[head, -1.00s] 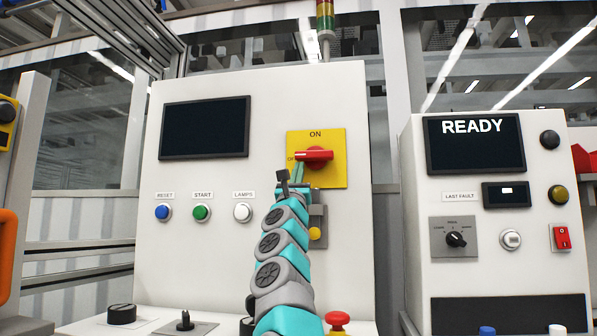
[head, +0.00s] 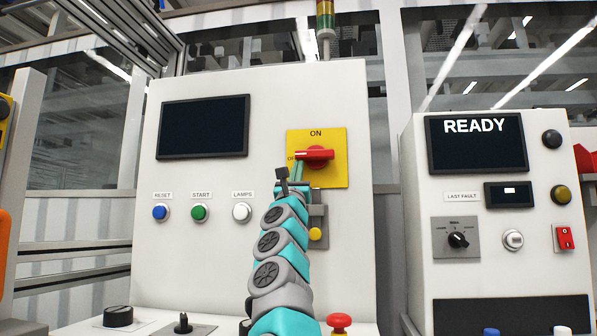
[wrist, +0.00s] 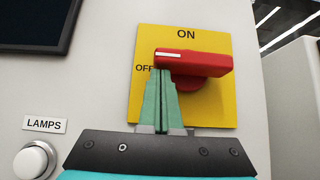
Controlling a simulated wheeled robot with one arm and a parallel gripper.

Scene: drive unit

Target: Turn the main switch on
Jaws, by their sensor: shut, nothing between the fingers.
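The main switch is a red rotary handle (head: 315,153) on a yellow plate (head: 333,172) marked ON at the top and OFF at the left. The handle lies level, with its white-marked end toward OFF. It also shows in the wrist view as a red handle (wrist: 194,62) on the yellow plate (wrist: 217,105). My gripper (head: 298,165) is shut and empty. In the wrist view its green fingertips (wrist: 161,72) are together just under the handle's left end. I cannot tell whether they touch it.
Reset, start and lamps buttons (head: 200,212) sit left of my arm. A dark screen (head: 203,127) is above them. A red mushroom button (head: 339,320) stands below right. A second cabinet (head: 497,275) with a READY screen stands at the right.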

